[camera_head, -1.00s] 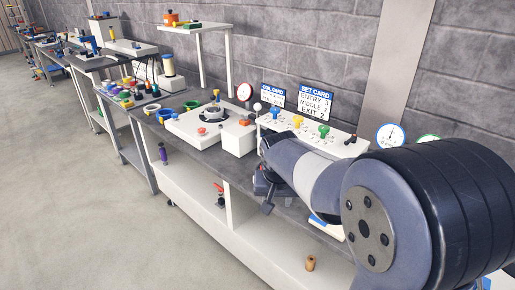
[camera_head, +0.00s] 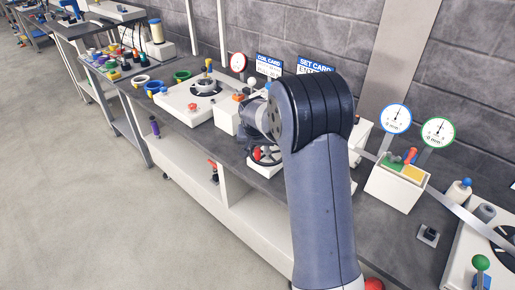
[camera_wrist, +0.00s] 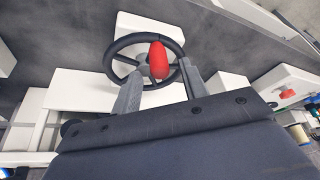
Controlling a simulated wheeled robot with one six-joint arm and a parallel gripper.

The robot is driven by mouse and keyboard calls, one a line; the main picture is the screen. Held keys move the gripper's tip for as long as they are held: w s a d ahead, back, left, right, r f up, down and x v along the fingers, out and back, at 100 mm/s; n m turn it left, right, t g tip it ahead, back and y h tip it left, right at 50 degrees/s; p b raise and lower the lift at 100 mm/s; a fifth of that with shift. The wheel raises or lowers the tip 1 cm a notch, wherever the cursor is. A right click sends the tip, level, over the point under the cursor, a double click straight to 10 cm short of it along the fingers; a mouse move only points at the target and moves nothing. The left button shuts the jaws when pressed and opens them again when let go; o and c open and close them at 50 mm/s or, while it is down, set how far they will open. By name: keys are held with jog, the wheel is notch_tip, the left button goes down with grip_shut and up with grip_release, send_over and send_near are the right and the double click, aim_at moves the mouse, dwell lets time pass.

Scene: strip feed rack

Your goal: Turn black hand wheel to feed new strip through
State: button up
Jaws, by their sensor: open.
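The black hand wheel (camera_wrist: 116,50) shows in the wrist view with a red handle (camera_wrist: 159,60) on its rim. The wheel also shows in the head view (camera_head: 266,161), partly hidden by my arm. My gripper (camera_wrist: 158,80) is open, its two grey fingers spread at the near side of the wheel. The red handle shows between the fingertips and beyond them; I cannot tell whether anything touches. A grey metal strip (camera_head: 455,210) runs at the right in the head view. Where it passes behind my arm is hidden.
Two dials, blue-rimmed (camera_head: 397,118) and green-rimmed (camera_head: 438,131), stand above a white box (camera_head: 393,188) right of my arm. The set card (camera_head: 314,65) is partly covered by my arm. A white unit (camera_head: 186,104) stands left on the bench. The floor at left is clear.

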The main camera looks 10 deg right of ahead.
jog(key=shift+x, duration=1.3)
grip_shut()
